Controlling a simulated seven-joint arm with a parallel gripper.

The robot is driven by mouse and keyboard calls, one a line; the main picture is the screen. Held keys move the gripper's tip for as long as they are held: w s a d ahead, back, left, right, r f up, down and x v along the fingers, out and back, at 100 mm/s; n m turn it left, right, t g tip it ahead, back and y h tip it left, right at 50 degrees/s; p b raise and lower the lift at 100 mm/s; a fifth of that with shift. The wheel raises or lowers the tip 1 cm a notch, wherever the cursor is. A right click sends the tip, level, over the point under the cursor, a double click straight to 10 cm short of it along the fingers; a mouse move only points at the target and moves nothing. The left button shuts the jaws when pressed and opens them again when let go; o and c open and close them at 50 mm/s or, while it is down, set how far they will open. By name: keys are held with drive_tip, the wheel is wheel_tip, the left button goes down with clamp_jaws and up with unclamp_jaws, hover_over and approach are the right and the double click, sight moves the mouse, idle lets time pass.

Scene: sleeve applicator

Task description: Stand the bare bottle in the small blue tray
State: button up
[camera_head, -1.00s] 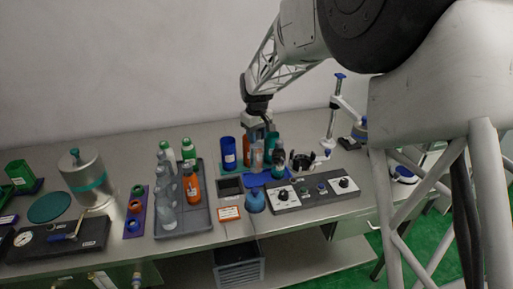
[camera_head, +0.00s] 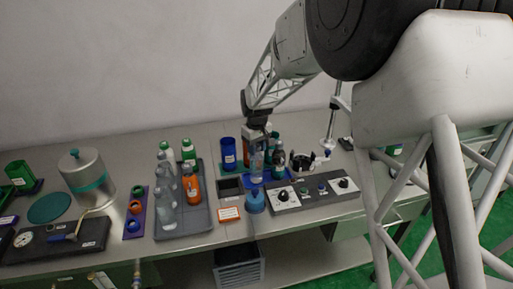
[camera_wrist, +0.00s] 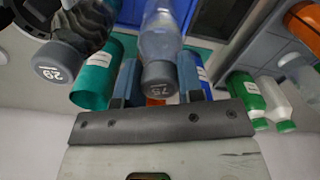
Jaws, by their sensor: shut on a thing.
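My gripper (camera_head: 258,148) is shut on a clear bare bottle (camera_head: 257,167), held upright above or at the small blue tray (camera_head: 282,178). I cannot tell whether the held bottle's base touches the tray.
A teal cylinder (camera_wrist: 97,78) and a blue cylinder (camera_head: 228,152) stand close by. A control panel (camera_head: 315,191) and a squat blue bottle (camera_head: 255,202) are in front. A grey tray (camera_head: 183,232) at left holds several clear bottles, green-capped bottles and an orange one.

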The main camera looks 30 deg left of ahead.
drive_tip(key=shift+f, duration=0.1)
drive_tip(key=o, duration=0.9)
drive_tip(key=shift+c, duration=0.2)
wheel_tip(320, 180, up, 12)
idle(0.9)
